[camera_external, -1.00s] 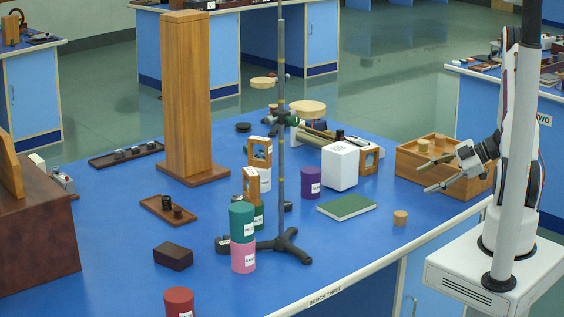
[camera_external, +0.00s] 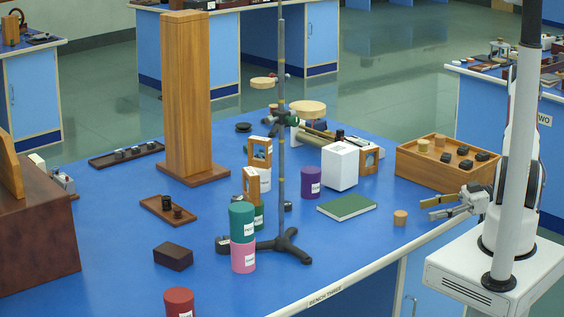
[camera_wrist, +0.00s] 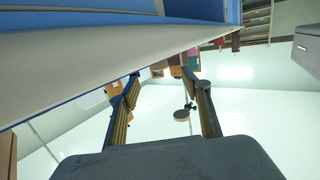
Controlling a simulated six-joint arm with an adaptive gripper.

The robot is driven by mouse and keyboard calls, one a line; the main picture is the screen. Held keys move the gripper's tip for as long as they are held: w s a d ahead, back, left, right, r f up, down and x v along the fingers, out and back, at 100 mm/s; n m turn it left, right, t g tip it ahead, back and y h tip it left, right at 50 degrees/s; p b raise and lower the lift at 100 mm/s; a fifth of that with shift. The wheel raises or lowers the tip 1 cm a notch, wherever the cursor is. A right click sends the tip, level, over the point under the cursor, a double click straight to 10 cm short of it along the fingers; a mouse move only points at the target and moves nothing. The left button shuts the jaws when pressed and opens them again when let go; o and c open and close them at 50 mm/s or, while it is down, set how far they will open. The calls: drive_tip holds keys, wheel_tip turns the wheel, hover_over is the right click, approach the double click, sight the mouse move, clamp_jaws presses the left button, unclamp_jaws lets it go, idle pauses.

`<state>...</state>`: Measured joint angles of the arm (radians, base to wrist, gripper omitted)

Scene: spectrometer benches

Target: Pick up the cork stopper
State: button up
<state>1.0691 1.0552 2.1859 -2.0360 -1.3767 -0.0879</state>
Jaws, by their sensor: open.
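A small tan cork stopper (camera_external: 400,217) stands upright on the blue bench near its front edge, in the external view. My gripper (camera_external: 428,208) is open and empty, just right of the stopper, with its fingers pointing left toward it. A gap shows between the fingertips and the stopper. In the wrist view, the two fingers of my gripper (camera_wrist: 161,76) are spread apart; I cannot make out the stopper for certain there. A second light tan cylinder (camera_external: 423,145) stands in the wooden tray (camera_external: 425,172) behind.
The wooden tray also holds several dark pieces. A green book (camera_external: 347,207) lies left of the stopper. A white block (camera_external: 340,166) and a metal stand (camera_external: 281,190) are farther left. The bench's front edge (camera_external: 385,262) runs close by the stopper.

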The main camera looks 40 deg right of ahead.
sight(407, 223)
drive_tip(key=shift+a, duration=0.1)
drive_tip(key=shift+x, duration=1.2)
drive_tip(key=shift+w, duration=0.1)
drive_tip(key=shift+x, duration=2.6)
drive_tip(key=shift+f, duration=0.15)
drive_tip(key=c, duration=0.9)
